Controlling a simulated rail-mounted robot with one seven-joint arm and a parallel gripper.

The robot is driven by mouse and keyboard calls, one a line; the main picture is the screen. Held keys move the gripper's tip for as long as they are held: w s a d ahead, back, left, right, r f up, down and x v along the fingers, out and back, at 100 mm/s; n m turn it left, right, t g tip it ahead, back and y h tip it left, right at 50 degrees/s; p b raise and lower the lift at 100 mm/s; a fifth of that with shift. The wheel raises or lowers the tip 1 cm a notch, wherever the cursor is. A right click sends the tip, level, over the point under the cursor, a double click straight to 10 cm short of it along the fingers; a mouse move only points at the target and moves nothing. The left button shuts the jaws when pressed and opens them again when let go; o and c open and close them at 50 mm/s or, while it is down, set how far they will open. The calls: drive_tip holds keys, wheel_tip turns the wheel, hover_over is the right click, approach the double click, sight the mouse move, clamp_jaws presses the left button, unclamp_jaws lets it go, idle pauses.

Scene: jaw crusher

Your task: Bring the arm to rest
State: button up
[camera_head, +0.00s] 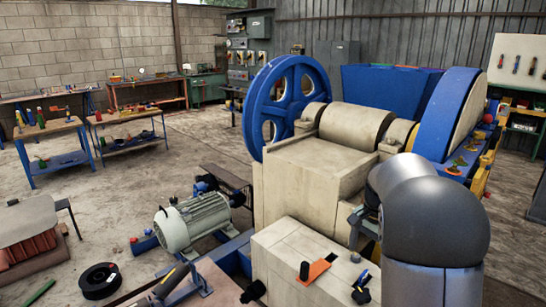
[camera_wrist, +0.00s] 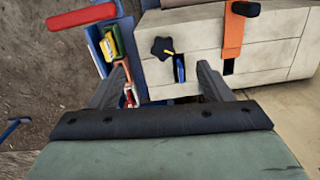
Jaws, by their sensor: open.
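My gripper (camera_wrist: 161,66) shows in the wrist view with its two dark fingers spread wide apart. It is open, and nothing is held between the fingers. Between and beyond the fingertips is the pale crusher block, with a black star knob (camera_wrist: 162,47) and a small blue item (camera_wrist: 179,68) in a dark slot. In the head view my grey arm is at the right, in front of the jaw crusher (camera_head: 310,175). The gripper cannot be clearly made out there.
An orange strip with a black handle (camera_head: 317,270) lies on the pale block (camera_head: 285,245). A yellow-green item (camera_wrist: 111,45) and a red cylinder (camera_wrist: 82,16) are left of the fingers. A motor (camera_head: 193,222) and black spool (camera_head: 100,280) stand left. Floor between motor and workbenches is open.

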drive_tip(key=s+a+r+n+p, duration=0.1)
drive_tip(key=s+a+n, duration=0.2)
drive_tip(key=s, duration=0.6)
drive_tip(key=s+a+n+p, duration=0.2)
drive_tip(key=s+a+n, duration=0.2)
drive_tip(key=s, duration=0.5)
drive_tip(key=s+a+r+n+p, duration=0.1)
drive_tip(key=s+a+n, duration=0.3)
drive_tip(key=s+a, duration=0.3)
drive_tip(key=shift+s+a+r+p, duration=0.3)
drive_tip(key=shift+s+a+p, duration=0.05)
drive_tip(key=shift+s, duration=0.9)
